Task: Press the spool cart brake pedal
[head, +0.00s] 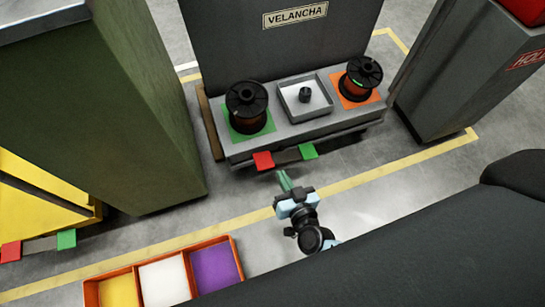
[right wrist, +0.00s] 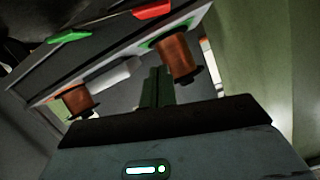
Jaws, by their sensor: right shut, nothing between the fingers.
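The grey spool cart (head: 300,135) stands ahead of me, with a dark back panel (head: 270,50) labelled VELANCHA. Two pedals stick out from its low front edge: a red pedal (head: 263,160) and, to its right, a green pedal (head: 308,151). In the right wrist view the red pedal (right wrist: 153,9) and green pedal (right wrist: 70,37) show at the top, the picture being turned over. My right gripper (head: 283,181) is shut and empty, its green fingers pointing at the cart just in front of the gap between the pedals, apparently apart from both. My left gripper is not in view.
The cart carries two spools (head: 246,105) (head: 362,78) and a square tray (head: 300,110). A green cabinet (head: 135,110) stands left, a grey cabinet (head: 455,70) right. A yellow cart (head: 35,205) has its own pedals. A three-part bin (head: 236,246) sits lower left. Floor before the cart is clear.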

